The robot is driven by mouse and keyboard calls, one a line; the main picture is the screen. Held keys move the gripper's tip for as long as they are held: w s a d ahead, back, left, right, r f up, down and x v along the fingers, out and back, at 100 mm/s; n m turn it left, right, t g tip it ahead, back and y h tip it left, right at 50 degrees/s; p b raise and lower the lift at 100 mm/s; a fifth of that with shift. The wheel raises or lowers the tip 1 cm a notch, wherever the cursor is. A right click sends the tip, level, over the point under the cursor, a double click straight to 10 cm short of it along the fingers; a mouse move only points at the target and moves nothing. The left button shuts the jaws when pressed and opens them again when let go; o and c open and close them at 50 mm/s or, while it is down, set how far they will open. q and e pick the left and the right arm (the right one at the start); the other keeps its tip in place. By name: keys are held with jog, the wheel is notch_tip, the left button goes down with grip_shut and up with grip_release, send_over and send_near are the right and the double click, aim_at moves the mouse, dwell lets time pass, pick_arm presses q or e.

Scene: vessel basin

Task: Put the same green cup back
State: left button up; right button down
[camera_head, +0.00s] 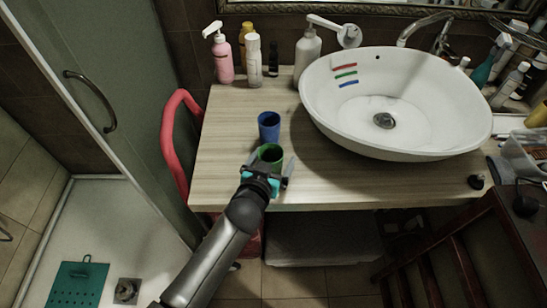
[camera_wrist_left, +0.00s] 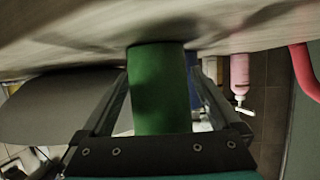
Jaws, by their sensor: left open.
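The green cup (camera_head: 270,155) stands on the wooden counter near its front edge, in front of the blue cup (camera_head: 269,126). My left gripper (camera_head: 272,172) is at the green cup, with its fingers apart on either side of it. In the left wrist view the green cup (camera_wrist_left: 159,90) fills the middle between the two open fingers (camera_wrist_left: 160,105). The fingers appear apart from the cup's sides. A bit of the blue cup (camera_wrist_left: 193,80) shows behind it. My right gripper is in neither view.
The white basin (camera_head: 330,120) with coloured stripes takes up the counter's right. Pink (camera_head: 223,62) and white bottles (camera_head: 254,65) stand at the back left. A red chair back (camera_head: 172,140) is beside the counter's left edge. The counter left of the cups is clear.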

pick_arm(q)
jog(key=shift+s+r, duration=0.15)
jog(key=shift+r, duration=0.1)
jog(key=p+v, duration=0.2)
jog(key=v, duration=0.9)
jog(key=shift+s+a+r+p, duration=0.15)
jog(key=shift+s+a+p, duration=0.05)
jog(key=shift+s+p, duration=0.1)
